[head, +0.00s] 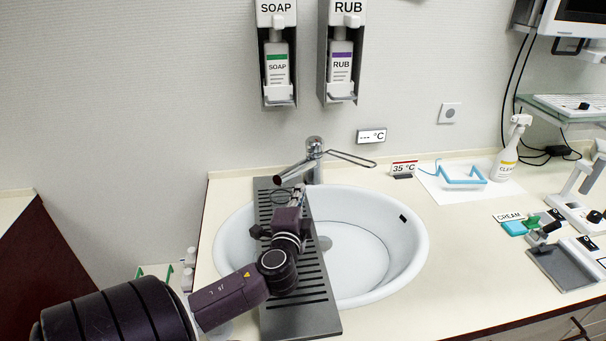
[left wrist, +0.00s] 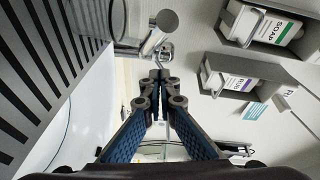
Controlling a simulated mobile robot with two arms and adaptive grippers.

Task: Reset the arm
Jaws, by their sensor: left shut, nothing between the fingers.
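My left arm comes in from the lower left in the head view. My left gripper (head: 299,190) is over the dark slatted rack across the left part of the sink, just in front of the tap. In the left wrist view, the blue-padded fingers of the gripper (left wrist: 161,76) meet at their tips with nothing between them. The chrome tap (head: 314,150) stands behind the sink and also shows just beyond the fingertips in the left wrist view (left wrist: 157,35). My right gripper is not in view.
The slatted rack (head: 320,318) lies across the white oval sink (head: 415,245). Soap (head: 277,68) and rub (head: 342,68) dispensers hang on the wall above. A spray bottle (head: 505,160) and blue frame (head: 462,177) stand right.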

